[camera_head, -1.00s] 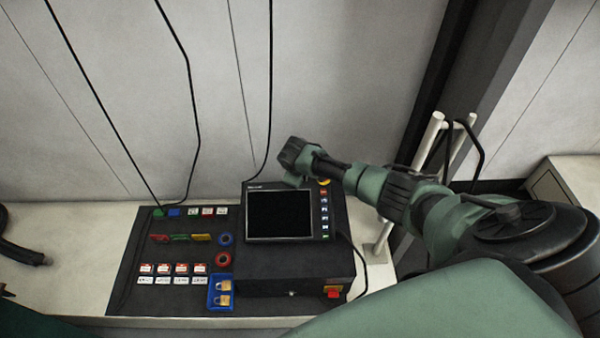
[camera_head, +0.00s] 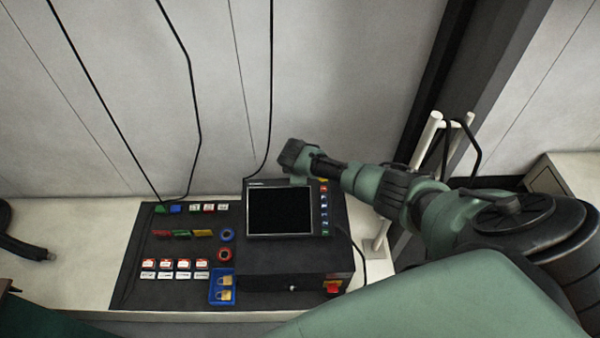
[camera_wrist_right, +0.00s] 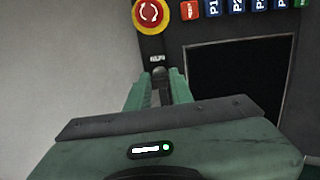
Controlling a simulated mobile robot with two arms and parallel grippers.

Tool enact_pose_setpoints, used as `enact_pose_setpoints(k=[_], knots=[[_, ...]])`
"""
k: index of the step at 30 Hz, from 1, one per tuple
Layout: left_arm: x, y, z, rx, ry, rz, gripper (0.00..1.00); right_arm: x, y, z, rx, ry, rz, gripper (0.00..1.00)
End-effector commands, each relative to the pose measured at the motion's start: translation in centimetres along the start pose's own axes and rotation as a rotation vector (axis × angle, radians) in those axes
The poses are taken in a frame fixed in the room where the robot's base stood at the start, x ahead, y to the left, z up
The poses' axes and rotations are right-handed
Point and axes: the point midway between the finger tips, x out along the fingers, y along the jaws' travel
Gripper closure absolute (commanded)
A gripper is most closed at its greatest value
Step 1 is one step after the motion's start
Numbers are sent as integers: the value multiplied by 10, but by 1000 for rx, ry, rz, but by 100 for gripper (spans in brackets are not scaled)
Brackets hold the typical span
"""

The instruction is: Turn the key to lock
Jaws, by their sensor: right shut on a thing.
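The control box with a dark screen (camera_head: 280,211) stands on the bench. My right gripper (camera_head: 296,181) reaches down to the top edge of the box, beside the screen. In the right wrist view its two green fingers (camera_wrist_right: 160,88) are shut on a small dark key (camera_wrist_right: 159,73) at the panel. The fingers hide most of the key, so its angle cannot be told. A small white label (camera_wrist_right: 157,59) sits just beyond it. The red and yellow emergency stop (camera_wrist_right: 151,14) is close by.
A row of coloured buttons (camera_head: 324,211) runs down the screen's right side. A dark mat (camera_head: 130,286) left of the box carries tags, coloured pieces and a blue tray (camera_head: 211,291) with padlocks. White posts (camera_head: 425,140) stand near my right arm. The wall is behind.

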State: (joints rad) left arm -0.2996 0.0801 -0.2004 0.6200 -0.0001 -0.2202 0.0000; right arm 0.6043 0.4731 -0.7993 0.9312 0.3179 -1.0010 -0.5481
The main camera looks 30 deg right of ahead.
Motion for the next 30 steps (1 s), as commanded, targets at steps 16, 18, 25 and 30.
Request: enact_pose_setpoints(k=[16, 18, 25, 30], knots=[[0, 0, 0, -1, 0, -1, 69, 0, 0, 0, 0, 1, 0, 56], [0, 0, 0, -1, 0, -1, 69, 0, 0, 0, 0, 1, 0, 56], [-4, 0, 0, -1, 0, -1, 69, -12, 0, 0, 0, 2, 0, 56], [-10, 0, -1, -1, 0, 0, 69, -37, 0, -1, -2, 3, 0, 56]])
